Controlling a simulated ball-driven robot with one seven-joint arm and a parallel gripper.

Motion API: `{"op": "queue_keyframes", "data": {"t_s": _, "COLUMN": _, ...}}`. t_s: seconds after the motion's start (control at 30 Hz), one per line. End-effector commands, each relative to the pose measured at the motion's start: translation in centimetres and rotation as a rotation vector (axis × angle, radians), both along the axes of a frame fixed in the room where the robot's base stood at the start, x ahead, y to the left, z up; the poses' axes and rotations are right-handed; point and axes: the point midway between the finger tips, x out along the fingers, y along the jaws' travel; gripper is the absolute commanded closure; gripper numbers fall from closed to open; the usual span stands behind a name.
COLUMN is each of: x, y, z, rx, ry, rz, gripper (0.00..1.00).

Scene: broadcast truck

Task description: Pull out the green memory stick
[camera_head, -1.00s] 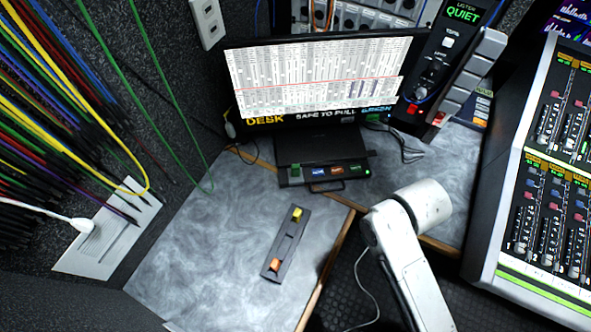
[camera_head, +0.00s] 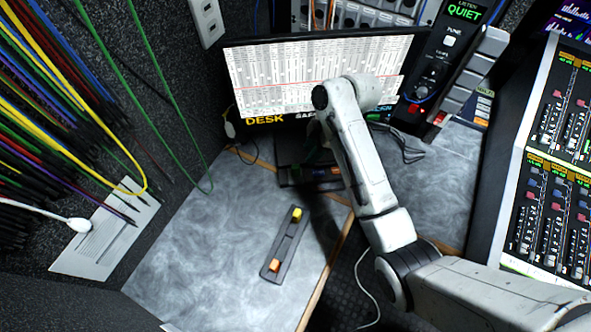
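A dark hub (camera_head: 284,180) sits on the desk below the monitor, now in shadow and partly covered by my arm. A small dark green patch (camera_head: 296,171) at its left front looks like the green memory stick; it is too dim to tell how far in it sits. A blue stick (camera_head: 318,172) is beside it, and the hub's right part is behind my arm. My white arm reaches over the desk in front of the monitor. My gripper is not visible; the arm's links hide where it would be.
A dark slotted strip (camera_head: 284,247) with a yellow piece (camera_head: 297,214) and an orange piece (camera_head: 274,265) lies on the grey desk (camera_head: 205,255). The monitor (camera_head: 270,80) stands behind the hub. Cables hang at left; a mixing console (camera_head: 549,190) is at right.

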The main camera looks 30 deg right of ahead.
Motion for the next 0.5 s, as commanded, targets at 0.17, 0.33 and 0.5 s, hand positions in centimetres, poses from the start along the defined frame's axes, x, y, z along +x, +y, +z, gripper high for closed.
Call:
{"op": "queue_keyframes", "data": {"t_s": 0.17, "x": 0.2, "y": 1.0, "z": -2.3, "rx": 0.000, "ry": 0.005, "rz": 0.003, "gripper": 0.68}}
{"op": "queue_keyframes", "data": {"t_s": 0.33, "x": 0.5, "y": 1.8, "z": -4.3, "rx": -0.001, "ry": 0.002, "rz": 0.001, "gripper": 0.68}}
{"op": "queue_keyframes", "data": {"t_s": 0.5, "x": 0.7, "y": 2.1, "z": -5.2, "rx": -0.001, "ry": 0.002, "rz": -0.001, "gripper": 0.68}}
